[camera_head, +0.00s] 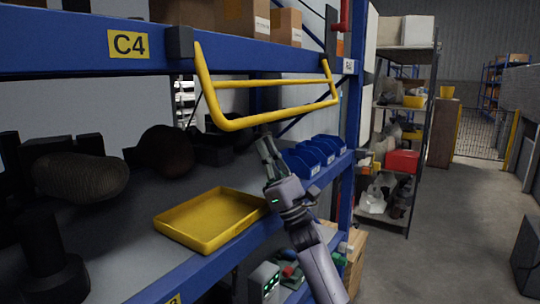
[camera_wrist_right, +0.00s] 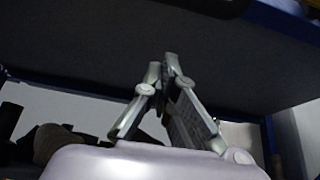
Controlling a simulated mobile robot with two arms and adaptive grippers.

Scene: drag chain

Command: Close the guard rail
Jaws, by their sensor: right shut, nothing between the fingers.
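The guard rail is a yellow tubular frame (camera_head: 270,121) hinged at the blue upper beam of the rack. It is tilted outward, with its lower bar hanging in front of the shelf opening. My right gripper (camera_head: 266,138) is just below the rail's lower bar, pointing up, with its fingers shut and empty. A touch between the fingertips and the bar cannot be told. In the right wrist view the fingertips (camera_wrist_right: 171,60) meet, with a dark surface behind them. My left gripper is not in view.
A yellow tray (camera_head: 207,243) sits on the shelf at the front edge. Blue bins (camera_head: 314,153) stand right of my gripper. Dark rounded objects (camera_head: 80,177) lie at the left. The aisle floor (camera_head: 455,230) at the right is clear.

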